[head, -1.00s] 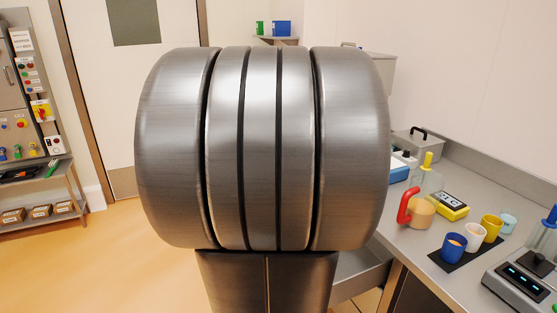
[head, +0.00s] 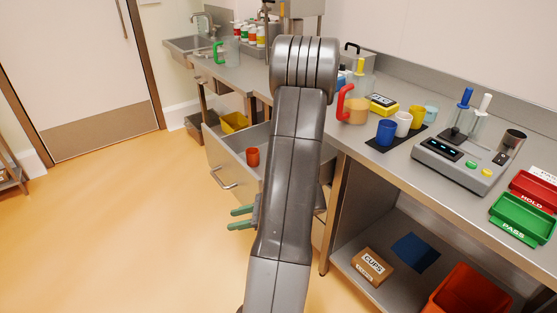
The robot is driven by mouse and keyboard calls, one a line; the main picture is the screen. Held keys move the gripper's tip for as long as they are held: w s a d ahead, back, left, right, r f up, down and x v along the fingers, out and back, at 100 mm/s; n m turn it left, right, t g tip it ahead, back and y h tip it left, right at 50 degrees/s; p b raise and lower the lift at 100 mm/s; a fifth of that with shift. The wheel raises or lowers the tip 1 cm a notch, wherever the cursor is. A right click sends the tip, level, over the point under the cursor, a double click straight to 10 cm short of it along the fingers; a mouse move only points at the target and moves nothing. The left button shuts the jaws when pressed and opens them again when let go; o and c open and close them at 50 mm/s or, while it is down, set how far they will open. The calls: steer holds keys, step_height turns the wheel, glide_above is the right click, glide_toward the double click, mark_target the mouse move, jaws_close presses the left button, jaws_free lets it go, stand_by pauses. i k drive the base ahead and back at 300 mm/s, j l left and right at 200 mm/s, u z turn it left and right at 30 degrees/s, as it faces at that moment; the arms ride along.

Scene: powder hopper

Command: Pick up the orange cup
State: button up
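The orange cup (head: 252,157) stands upright inside a pulled-out steel drawer (head: 216,156), left of my arm in the head view. Its base is partly hidden by the drawer front. My gripper (head: 237,218) has two green fingers pointing left, with a gap between them. It is open and empty, lower in the picture than the cup and apart from it. My arm hides the right part of the drawer.
The drawer handle (head: 222,180) sticks out at the front. On the counter right of my arm are a red-handled jug (head: 353,108), a blue cup (head: 386,132) and a scale (head: 460,155). A cardboard box (head: 372,265) lies on the lower shelf. Floor at left is clear.

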mark_target(252, 153)
steer(key=i+j+z, duration=0.1)
steer(key=z, duration=0.35)
steer(key=i+j+z, duration=0.1)
steer(key=z, duration=0.35)
steer(key=j+z, duration=0.3)
steer(key=z, duration=0.15)
steer(key=i+j+z, duration=0.1)
steer(key=j+z, duration=0.15)
steer(key=z, duration=0.2)
steer(key=j+z, duration=0.15)
steer(key=j, duration=0.4)
steer(key=j+z, duration=0.1)
steer(key=j, duration=0.45)
steer(key=k+j+z, duration=0.15)
steer(key=j, duration=0.45)
steer(key=j+z, duration=0.1)
steer(key=j, duration=0.45)
steer(key=k+j+z, duration=0.15)
steer(key=j, duration=0.35)
